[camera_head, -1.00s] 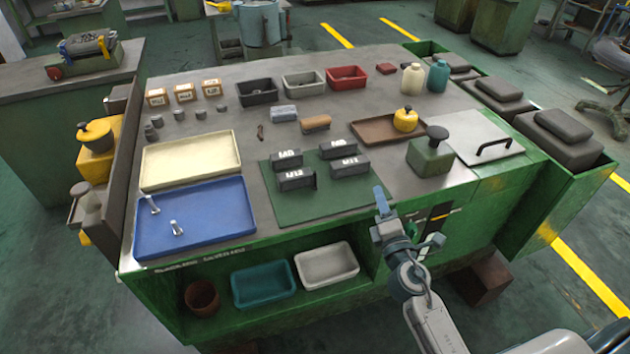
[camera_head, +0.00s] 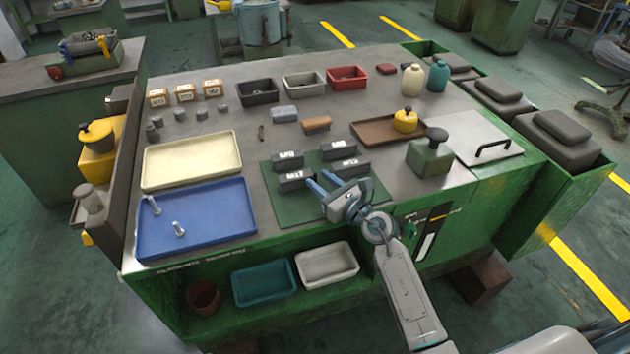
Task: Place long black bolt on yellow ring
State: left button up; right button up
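I cannot make out a long black bolt or a yellow ring. Two silver bolts, a near one (camera_head: 178,229) and a far one (camera_head: 154,206), are in the blue tray (camera_head: 225,212) at the table's front left. My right gripper (camera_head: 322,184) is over the front of the green mat (camera_head: 285,209), pointing left. Its two fingers are apart with nothing seen between them. It is close to the black labelled blocks (camera_head: 295,181) on the mat; whether it touches one I cannot tell. My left gripper is out of view.
A cream tray (camera_head: 192,161) lies behind the blue tray. Black (camera_head: 258,92), grey (camera_head: 304,85) and red (camera_head: 347,79) bins stand at the back. A brown tray (camera_head: 372,131) holds a yellow container (camera_head: 405,121). A green block with a dark knob (camera_head: 430,157) stands right of the mat.

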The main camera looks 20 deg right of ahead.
aim_at(311, 175)
jog(key=x, duration=0.3)
jog(key=p+x, duration=0.1)
jog(key=shift+w+r, duration=0.25)
jog(key=shift+w, duration=0.1)
jog(key=shift+w+a+f, duration=0.1)
jog(key=shift+w+f, duration=0.05)
jog(key=shift+w, duration=0.1)
jog(key=shift+s, duration=0.1)
jog(key=shift+c, duration=0.6)
grip_shut()
